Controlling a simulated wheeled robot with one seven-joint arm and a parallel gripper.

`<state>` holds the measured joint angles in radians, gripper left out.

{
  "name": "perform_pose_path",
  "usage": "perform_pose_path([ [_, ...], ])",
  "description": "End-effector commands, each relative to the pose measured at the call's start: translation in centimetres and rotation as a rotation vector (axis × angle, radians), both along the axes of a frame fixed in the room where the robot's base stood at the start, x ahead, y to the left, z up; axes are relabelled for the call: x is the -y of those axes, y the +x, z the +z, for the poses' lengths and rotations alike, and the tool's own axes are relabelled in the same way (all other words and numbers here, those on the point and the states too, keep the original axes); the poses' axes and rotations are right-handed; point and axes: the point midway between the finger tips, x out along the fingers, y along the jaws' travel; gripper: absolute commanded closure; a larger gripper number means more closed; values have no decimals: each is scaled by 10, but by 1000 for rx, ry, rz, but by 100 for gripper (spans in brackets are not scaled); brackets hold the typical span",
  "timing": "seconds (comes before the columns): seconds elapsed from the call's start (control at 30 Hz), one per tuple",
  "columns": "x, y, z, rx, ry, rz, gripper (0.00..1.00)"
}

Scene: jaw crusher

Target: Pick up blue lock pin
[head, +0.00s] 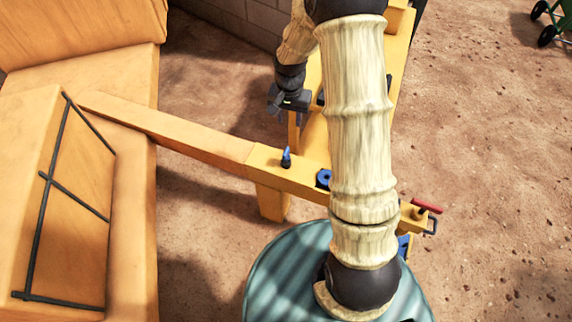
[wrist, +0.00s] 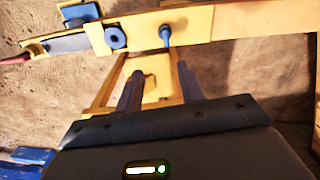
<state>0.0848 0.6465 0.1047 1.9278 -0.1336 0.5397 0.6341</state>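The blue lock pin (head: 287,158) stands upright on the yellow beam (head: 222,148), with a dark base around its foot. In the wrist view the pin (wrist: 165,37) shows against the beam, ahead of my fingers and roughly in line with the gap between them. My gripper (head: 283,104) is beyond the beam in the head view, apart from the pin. In the wrist view my gripper (wrist: 160,82) has its two dark fingers spread, with nothing between them.
A blue ring (head: 323,179) sits on the beam to the right of the pin. A red handle (head: 427,206) is at the beam's right end. The orange machine body (head: 130,210) rises on the left. Brown dirt ground is open on the right, with a green cart (head: 555,15) far off.

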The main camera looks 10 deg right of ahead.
Motion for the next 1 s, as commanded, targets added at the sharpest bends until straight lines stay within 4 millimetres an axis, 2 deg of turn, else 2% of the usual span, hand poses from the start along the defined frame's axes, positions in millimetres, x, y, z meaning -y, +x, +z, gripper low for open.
perform_pose_path([
  [0.03, 1, 9, -30, -14, 4, -33, 62],
  [0.13, 2, 20, -52, -27, 7, -82, 62],
  [0.2, 2, 24, -58, -33, 8, -100, 62],
  [0.5, 2, 24, -58, -34, 7, -107, 62],
  [0.63, 2, 24, -64, -35, 8, -107, 62],
  [1.0, 2, 23, -125, -37, 8, -105, 62],
])
